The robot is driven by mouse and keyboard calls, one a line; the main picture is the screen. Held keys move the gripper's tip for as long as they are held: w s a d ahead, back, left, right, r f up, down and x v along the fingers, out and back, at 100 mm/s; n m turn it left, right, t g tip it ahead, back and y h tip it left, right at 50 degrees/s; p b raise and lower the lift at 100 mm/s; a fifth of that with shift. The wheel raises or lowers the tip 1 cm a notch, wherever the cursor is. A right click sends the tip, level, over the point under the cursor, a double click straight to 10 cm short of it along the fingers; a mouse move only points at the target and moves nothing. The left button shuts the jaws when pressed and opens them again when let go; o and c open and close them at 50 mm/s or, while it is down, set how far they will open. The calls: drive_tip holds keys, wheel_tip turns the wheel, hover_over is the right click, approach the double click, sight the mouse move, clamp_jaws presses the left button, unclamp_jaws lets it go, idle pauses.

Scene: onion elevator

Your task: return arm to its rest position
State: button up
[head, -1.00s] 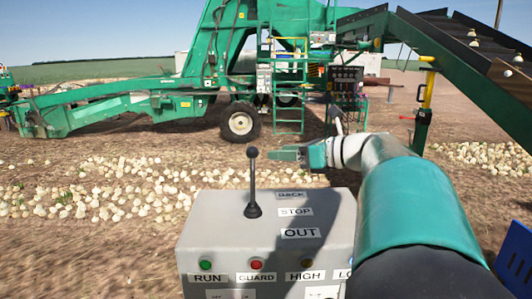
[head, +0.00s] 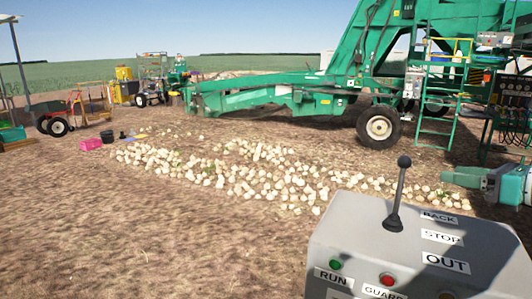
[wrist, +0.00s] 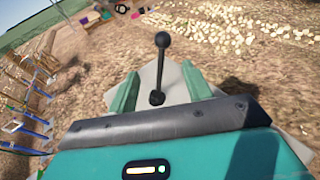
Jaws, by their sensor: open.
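My gripper (head: 462,177) shows at the right edge of the head view, its teal jaw pointing left, beyond and to the right of a grey control box (head: 340,236). A black lever with a ball knob (head: 398,190) stands up from the box top, tilted slightly. In the wrist view my two teal fingers (wrist: 156,92) are spread apart. The lever (wrist: 161,68) shows between them in the picture, with the box (wrist: 172,78) beneath. Nothing is seen held. Most of my arm is outside the head view.
Labels BACK, STOP and OUT mark the box top; green and red buttons are on its front. Onions (head: 250,178) lie in rows on the dirt. A green elevator machine (head: 300,92) stands behind. A cart (head: 60,122) and pink bin (head: 91,144) are far left. Open dirt lies left of the box.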

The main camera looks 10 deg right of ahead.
drive_tip(key=a+f+n+g, duration=0.1)
drive_tip(key=a+f+n, duration=0.1)
drive_tip(key=a, duration=0.2)
drive_tip(key=a+f+n+g, duration=0.1)
drive_tip(key=a+f+n, duration=0.1)
drive_tip(key=a+n, duration=0.1)
drive_tip(key=a+f+n+g+y, duration=0.1)
drive_tip(key=a+f+n+g, duration=0.1)
drive_tip(key=a, duration=0.3)
drive_tip(key=shift+w+a+f+n, duration=0.25)
drive_tip(key=shift+w+a+n, duration=0.05)
drive_tip(key=shift+w+a, duration=0.1)
drive_tip(key=a+f+n+g, duration=0.1)
drive_tip(key=a+n, duration=0.1)
drive_tip(key=s+a+f+n+g, duration=0.1)
drive_tip(key=a+f+n, duration=0.1)
drive_tip(key=a, duration=0.1)
drive_tip(key=s+a+f+n+g, duration=0.1)
drive_tip(key=a+f+n, duration=0.1)
drive_tip(key=a, duration=0.1)
drive_tip(key=shift+s+f+h, duration=0.2)
drive_tip(key=shift+h, duration=0.1)
drive_tip(key=s+a+f+n+g+h, duration=0.2)
drive_tip(key=s+a+f+n+h, duration=0.4)
drive_tip(key=n, duration=1.2)
drive_tip(key=s+a+f, duration=0.2)
drive_tip(key=a+f, duration=0.1)
drive_tip(key=f, duration=0.1)
drive_tip(key=shift+s+a+f+n, duration=0.15)
drive_tip(key=shift+f+n, duration=0.25)
